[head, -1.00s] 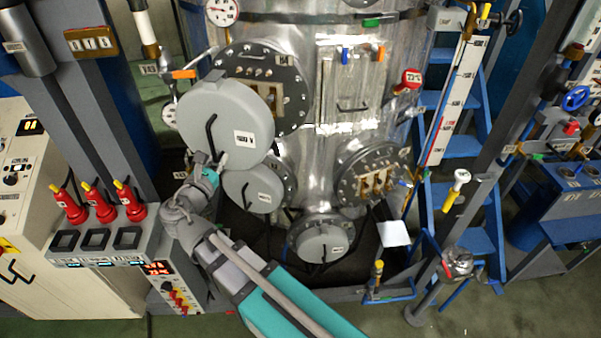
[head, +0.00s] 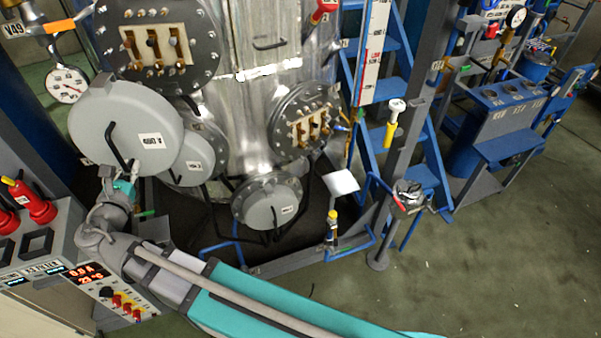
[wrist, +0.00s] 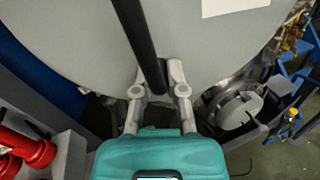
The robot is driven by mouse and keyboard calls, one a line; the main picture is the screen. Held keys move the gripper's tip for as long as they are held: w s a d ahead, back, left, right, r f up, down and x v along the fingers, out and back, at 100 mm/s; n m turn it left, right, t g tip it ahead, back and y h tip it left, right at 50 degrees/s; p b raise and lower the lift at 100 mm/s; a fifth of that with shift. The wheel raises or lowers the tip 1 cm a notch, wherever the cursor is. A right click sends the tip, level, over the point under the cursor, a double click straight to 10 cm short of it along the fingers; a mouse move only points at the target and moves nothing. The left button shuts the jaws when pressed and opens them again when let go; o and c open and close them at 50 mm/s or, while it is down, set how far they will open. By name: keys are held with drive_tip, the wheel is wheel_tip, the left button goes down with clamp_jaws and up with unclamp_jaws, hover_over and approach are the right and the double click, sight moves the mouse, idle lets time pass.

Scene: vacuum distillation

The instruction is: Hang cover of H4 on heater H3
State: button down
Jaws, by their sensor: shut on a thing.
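A large round grey cover (head: 126,122) with a black bar handle and a white label hangs from my gripper (head: 124,184), in front of the vessel's left side. In the wrist view my gripper (wrist: 161,82) is shut on the cover's black handle (wrist: 138,40); the cover (wrist: 75,45) fills the upper part. Two round bolted heater flanges with copper-coloured terminals are bare: one at upper left (head: 185,75), partly behind the cover, and one at right (head: 307,120). Their labels are too small to read, so I cannot tell which is H3.
A smaller grey cover (head: 192,160) sits behind the held one, and another (head: 272,205) is on the vessel's bottom. Red-handled controls (head: 35,203) stand at left. A blue ladder (head: 395,100) and post are at right. Open floor (head: 500,270) lies front right.

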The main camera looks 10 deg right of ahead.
drive_tip(key=s+a+f+b, duration=0.2)
drive_tip(key=f+b, duration=1)
drive_tip(key=f, duration=0.1)
drive_tip(key=s+a+f+y+b, duration=0.1)
drive_tip(key=a+f+b, duration=0.2)
drive_tip(key=f+b, duration=0.9)
drive_tip(key=shift+s+f+n, duration=0.4)
drive_tip(key=shift+s, duration=0.1)
